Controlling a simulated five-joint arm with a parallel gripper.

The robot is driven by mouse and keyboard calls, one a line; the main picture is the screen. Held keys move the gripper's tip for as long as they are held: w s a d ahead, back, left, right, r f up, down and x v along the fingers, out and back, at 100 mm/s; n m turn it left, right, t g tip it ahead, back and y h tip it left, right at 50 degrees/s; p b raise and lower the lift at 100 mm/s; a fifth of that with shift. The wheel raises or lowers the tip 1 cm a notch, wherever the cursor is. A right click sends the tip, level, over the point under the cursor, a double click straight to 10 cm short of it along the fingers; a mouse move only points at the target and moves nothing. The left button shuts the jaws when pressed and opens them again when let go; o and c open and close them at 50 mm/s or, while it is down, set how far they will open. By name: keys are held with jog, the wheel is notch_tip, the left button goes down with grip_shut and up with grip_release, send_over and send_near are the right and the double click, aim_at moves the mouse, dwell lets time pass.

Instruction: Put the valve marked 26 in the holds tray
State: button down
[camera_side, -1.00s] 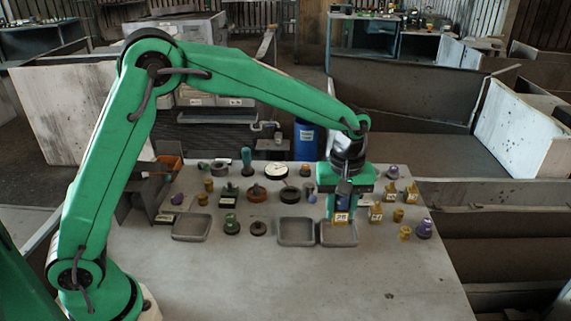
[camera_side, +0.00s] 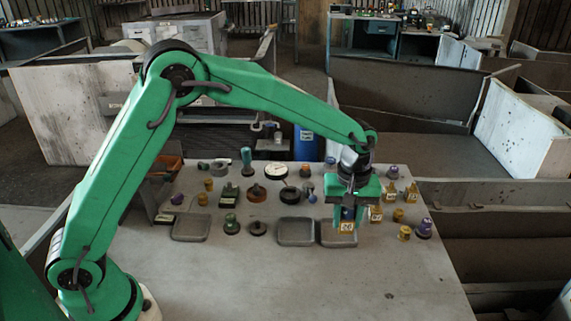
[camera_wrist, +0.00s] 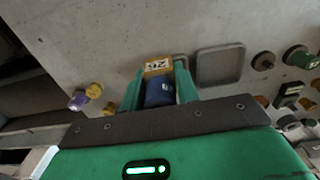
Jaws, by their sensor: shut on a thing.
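My gripper (camera_side: 347,213) is shut on a valve (camera_side: 346,227) with a yellow tag that seems to read 26 and a blue part. The valve also shows between the fingers in the wrist view (camera_wrist: 157,67). It is held upright at the right-hand grey tray (camera_side: 331,241), overlapping its right part. I cannot tell whether it touches the tray floor. Two more grey trays stand to the left, the middle one (camera_side: 296,242) and the left one (camera_side: 190,238). No tray shows a readable name, so I cannot tell which is the holds tray.
Several knobs and gauges, including a white dial (camera_side: 276,170), stand behind the trays. The front of the table is clear.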

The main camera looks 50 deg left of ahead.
jog(key=w+a+f, duration=0.3)
jog(key=w+a, duration=0.1)
jog(key=shift+w+a+f, duration=0.35)
jog(key=shift+f, duration=0.05)
jog(key=shift+f, duration=0.1)
jog(key=shift+f, duration=1.9)
jog(key=shift+f, duration=0.15)
jog(key=c, duration=1.1)
grip_release()
jog(key=shift+o, duration=0.2)
